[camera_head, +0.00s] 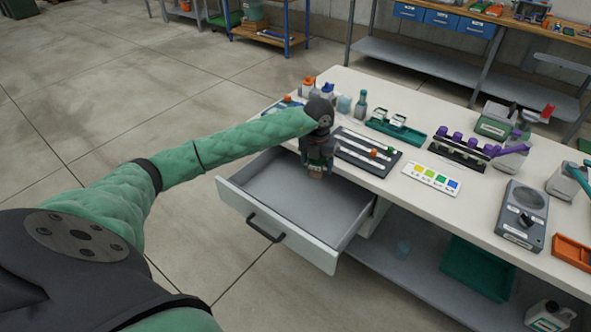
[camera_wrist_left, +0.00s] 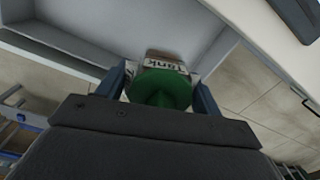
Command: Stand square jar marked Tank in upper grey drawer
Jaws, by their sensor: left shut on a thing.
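The square jar marked Tank (camera_wrist_left: 166,59) has a round green lid and a label reading "Tank" in the left wrist view. My left gripper (camera_head: 318,164) is shut on the jar, with a finger on each side of it. In the head view only a small brownish part of the jar (camera_head: 316,175) shows below the fingers. The upper grey drawer (camera_head: 270,192) is pulled out from under the bench and looks empty. The gripper and jar are over the drawer's back right part. I cannot tell whether the jar touches the drawer floor. My right gripper is not in view.
The white bench top (camera_head: 403,158) lies just behind and right of the gripper. A dark rack (camera_head: 366,152), bottles (camera_head: 360,104) and a colour card (camera_head: 432,178) stand on it. The drawer's front with its black handle (camera_head: 265,228) faces the open floor.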

